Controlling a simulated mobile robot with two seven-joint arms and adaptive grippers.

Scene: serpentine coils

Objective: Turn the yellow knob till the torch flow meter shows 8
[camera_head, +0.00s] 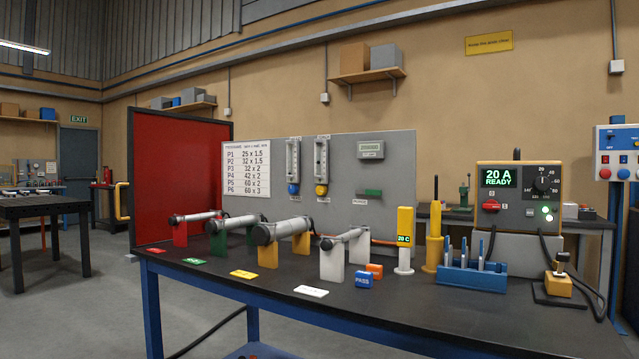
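The yellow knob (321,190) sits at the bottom of the right one of two upright flow meters on a grey panel (385,190) behind the workbench. The clear tube of this right flow meter (321,158) stands above the knob. Its scale and reading are too small to tell. The left flow meter (293,160) has a blue knob (293,189) at its bottom. Which meter is labelled for the torch cannot be read. Neither of my grippers shows in the head view.
The black-topped workbench (440,318) carries several pipes on coloured stands, such as the large grey pipe (285,229), in front of the panel. A welding power unit (519,197) reads "20 A READY" at right. A red screen (181,180) stands at left.

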